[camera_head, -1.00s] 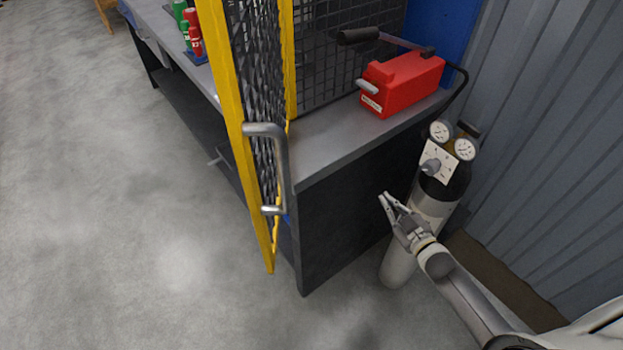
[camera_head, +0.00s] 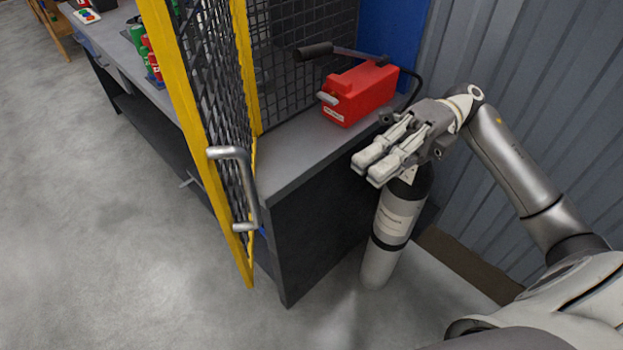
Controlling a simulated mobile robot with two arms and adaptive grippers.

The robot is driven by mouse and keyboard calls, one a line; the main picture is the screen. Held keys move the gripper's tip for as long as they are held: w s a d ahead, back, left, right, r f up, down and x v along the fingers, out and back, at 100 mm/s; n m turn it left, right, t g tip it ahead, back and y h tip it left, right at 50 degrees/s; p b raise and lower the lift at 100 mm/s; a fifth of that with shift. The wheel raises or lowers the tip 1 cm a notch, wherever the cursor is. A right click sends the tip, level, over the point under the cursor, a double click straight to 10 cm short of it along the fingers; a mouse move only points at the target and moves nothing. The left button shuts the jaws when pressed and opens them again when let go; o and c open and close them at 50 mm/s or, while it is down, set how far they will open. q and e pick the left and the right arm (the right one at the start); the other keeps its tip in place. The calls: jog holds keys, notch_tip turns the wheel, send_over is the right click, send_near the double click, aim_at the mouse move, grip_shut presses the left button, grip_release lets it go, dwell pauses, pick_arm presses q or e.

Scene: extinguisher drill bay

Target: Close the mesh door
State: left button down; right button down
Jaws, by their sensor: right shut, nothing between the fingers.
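The mesh door (camera_head: 209,98) has a yellow frame and dark wire mesh. It stands open, sticking out past the front of the bench, with its edge toward me. Its grey bar handle (camera_head: 243,190) is on the side facing me. My right gripper (camera_head: 366,171) is shut and empty, to the right of the door and handle, in front of the gas cylinder's top. It is well apart from the door. My left gripper is not in view.
A grey-topped bench (camera_head: 289,159) stands behind the door. A red box with a black-gripped lever (camera_head: 361,92) sits on it. A grey gas cylinder (camera_head: 394,222) stands at the bench's right end, by the corrugated wall (camera_head: 540,90). The floor at left is clear.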

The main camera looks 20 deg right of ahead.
jog(key=a+p, duration=0.5)
jog(key=a, duration=0.8)
jog(key=shift+s, duration=0.25)
